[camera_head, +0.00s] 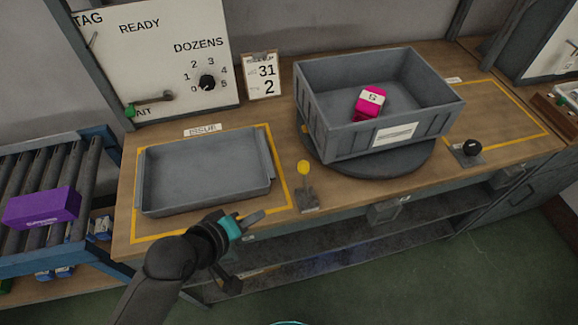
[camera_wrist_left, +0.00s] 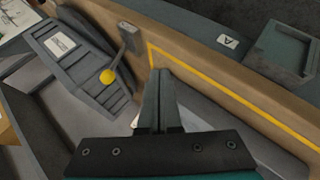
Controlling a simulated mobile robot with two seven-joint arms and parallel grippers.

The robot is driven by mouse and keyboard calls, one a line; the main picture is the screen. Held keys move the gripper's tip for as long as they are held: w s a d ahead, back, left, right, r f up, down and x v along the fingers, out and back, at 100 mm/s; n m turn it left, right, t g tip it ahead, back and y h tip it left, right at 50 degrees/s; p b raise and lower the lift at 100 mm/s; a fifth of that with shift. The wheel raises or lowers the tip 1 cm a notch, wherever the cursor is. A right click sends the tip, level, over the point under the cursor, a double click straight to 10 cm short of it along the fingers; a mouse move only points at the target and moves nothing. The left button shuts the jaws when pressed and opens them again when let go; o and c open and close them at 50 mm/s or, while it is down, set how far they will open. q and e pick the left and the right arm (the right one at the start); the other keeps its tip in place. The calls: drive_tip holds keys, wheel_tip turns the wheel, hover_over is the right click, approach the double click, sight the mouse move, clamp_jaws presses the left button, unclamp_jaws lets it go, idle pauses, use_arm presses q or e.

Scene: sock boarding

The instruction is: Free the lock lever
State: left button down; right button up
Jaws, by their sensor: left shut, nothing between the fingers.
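The lock lever (camera_head: 304,172) has a yellow ball knob and a small grey base at the bench's front edge, left of the round turntable (camera_head: 405,165). In the head view it looks about upright. In the left wrist view its yellow knob (camera_wrist_left: 107,77) appears left of my fingers, with the stem running up to the grey base (camera_wrist_left: 127,37). My left gripper (camera_head: 258,216) is shut and empty, in front of the shallow tray and left of the lever, apart from it. It also shows in the wrist view (camera_wrist_left: 158,80). My right gripper is in neither view.
A grey bin (camera_head: 335,130) holding a pink pack (camera_head: 371,101) stands on the turntable. A shallow grey tray (camera_head: 207,203) lies inside a yellow outline at left. A purple box (camera_head: 42,207) is on the roller conveyor.

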sight(305, 180)
use_arm(q)
drive_tip(key=w+n+t, duration=0.1)
drive_tip(key=n, duration=0.1)
drive_tip(key=w+r+n+t+h, duration=0.1)
drive_tip(key=w+n, duration=0.1)
drive_tip(key=w+r+n+t, duration=0.1)
drive_tip(key=n, duration=0.2)
drive_tip(key=shift+w+h, duration=0.35)
drive_tip(key=shift+h, duration=0.05)
drive_tip(key=shift+w+a+r+n+t, duration=0.25)
drive_tip(key=shift+w+n+t, duration=0.1)
drive_tip(key=shift+n, duration=0.3)
drive_tip(key=shift+w+a+r+n+t, duration=0.15)
drive_tip(key=shift+w+r+n+t, duration=0.15)
drive_tip(key=shift+n, duration=0.35)
drive_tip(key=shift+w, duration=0.1)
drive_tip(key=b+x, duration=0.2)
drive_tip(key=x, duration=0.7)
drive_tip(key=shift+w+d+f, duration=0.25)
drive_tip(key=shift+s+d+r, duration=0.35)
drive_tip(key=shift+s+d, duration=0.15)
drive_tip(key=shift+d, duration=0.05)
drive_tip(key=shift+s+d+r, duration=0.35)
drive_tip(key=shift+s+d, duration=0.1)
drive_tip(key=shift+d, duration=0.15)
drive_tip(key=shift+s+d+r, duration=0.1)
drive_tip(key=shift+s+d, duration=0.1)
drive_tip(key=shift+d, duration=0.05)
